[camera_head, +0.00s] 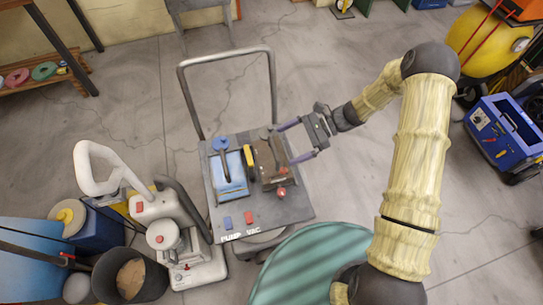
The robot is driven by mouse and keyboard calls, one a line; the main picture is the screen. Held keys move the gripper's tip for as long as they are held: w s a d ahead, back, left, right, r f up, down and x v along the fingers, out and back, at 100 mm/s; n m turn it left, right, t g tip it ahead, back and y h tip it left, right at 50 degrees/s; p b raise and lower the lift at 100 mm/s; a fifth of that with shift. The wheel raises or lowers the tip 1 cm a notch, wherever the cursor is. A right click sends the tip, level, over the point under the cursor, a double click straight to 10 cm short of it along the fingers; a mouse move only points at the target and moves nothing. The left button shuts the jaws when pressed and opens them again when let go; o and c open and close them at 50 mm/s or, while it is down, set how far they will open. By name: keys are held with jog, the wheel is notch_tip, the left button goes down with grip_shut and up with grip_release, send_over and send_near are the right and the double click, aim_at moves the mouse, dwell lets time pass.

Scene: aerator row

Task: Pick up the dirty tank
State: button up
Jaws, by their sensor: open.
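A cart marked "PUMP VAC" (262,219) stands in the middle, with a tall grey push handle at its back. On it sits a brown, dirty-looking tank (268,178) with a dark top fitting, beside a blue tank (229,190). My gripper (287,145) comes in from the right with its two purple fingers spread apart. The fingertips are at the brown tank's right side, one toward its back and one toward its front. I cannot tell whether they touch it. Nothing is held.
A yellow ring-shaped part (249,162) stands between the tanks. A white upright machine (160,215) and a dark bucket (128,276) are at left. A green round surface (305,270) is in front. A blue wheeled box (500,132) is at right.

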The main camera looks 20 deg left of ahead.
aim_at(280, 154)
jog(key=p+x, duration=0.1)
jog(key=x, duration=0.2)
jog(key=shift+s+a+f, duration=0.15)
jog(key=shift+s+a, duration=0.05)
jog(key=shift+a, duration=0.05)
jog(key=c, duration=1.6)
jog(key=shift+w, duration=0.1)
jog(key=shift+c, duration=0.4)
notch_tip(280, 154, up, 18)
jog(key=b, duration=0.2)
